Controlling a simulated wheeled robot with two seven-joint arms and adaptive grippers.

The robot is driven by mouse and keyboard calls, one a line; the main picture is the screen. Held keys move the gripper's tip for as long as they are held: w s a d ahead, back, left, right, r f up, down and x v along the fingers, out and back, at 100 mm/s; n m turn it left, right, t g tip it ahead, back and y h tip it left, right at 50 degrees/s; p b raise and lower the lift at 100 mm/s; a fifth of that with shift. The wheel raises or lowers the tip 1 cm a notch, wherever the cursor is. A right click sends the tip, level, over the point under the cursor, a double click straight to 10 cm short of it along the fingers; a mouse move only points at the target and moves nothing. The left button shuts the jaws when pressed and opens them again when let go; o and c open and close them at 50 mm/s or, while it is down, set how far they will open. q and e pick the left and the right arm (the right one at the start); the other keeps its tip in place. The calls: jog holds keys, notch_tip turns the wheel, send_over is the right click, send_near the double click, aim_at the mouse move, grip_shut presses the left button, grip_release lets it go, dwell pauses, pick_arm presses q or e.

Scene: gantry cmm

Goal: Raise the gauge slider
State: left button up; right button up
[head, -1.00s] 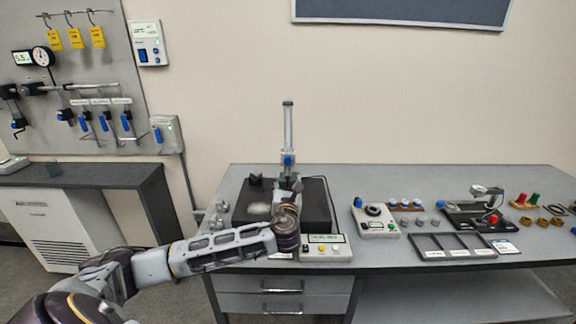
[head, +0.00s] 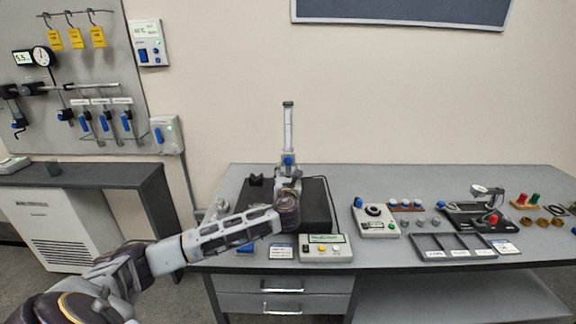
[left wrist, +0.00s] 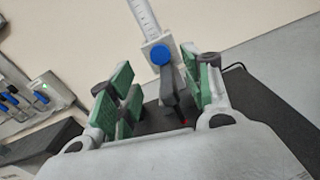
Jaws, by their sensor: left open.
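The height gauge's scaled column (head: 288,128) stands upright on a dark plate on the bench. Its slider, with a blue knob (head: 288,160), sits low on the column. The slider's blue knob also shows in the left wrist view (left wrist: 160,54), with a dark arm (left wrist: 170,88) below it. My left gripper (head: 288,184) is just below and in front of the slider. In the left wrist view its green-padded fingers (left wrist: 157,88) are spread, with the dark arm between them and no clear contact. My right gripper is not in view.
The dark plate (head: 318,205) carries a small dark block (head: 255,180) to the left. A control box (head: 326,248) with coloured buttons stands at the bench's front. A dial unit (head: 376,221) and a divided tray (head: 452,246) lie to the right. The wall behind the column is clear.

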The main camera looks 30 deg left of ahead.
aim_at(288, 161)
pick_arm(q)
jog(key=x, duration=0.2)
jog(key=shift+w+a, duration=0.15)
jog(key=shift+w, duration=0.15)
jog(key=shift+x, duration=1.6)
jog(key=shift+w+a, duration=0.1)
jog(key=shift+w, duration=0.1)
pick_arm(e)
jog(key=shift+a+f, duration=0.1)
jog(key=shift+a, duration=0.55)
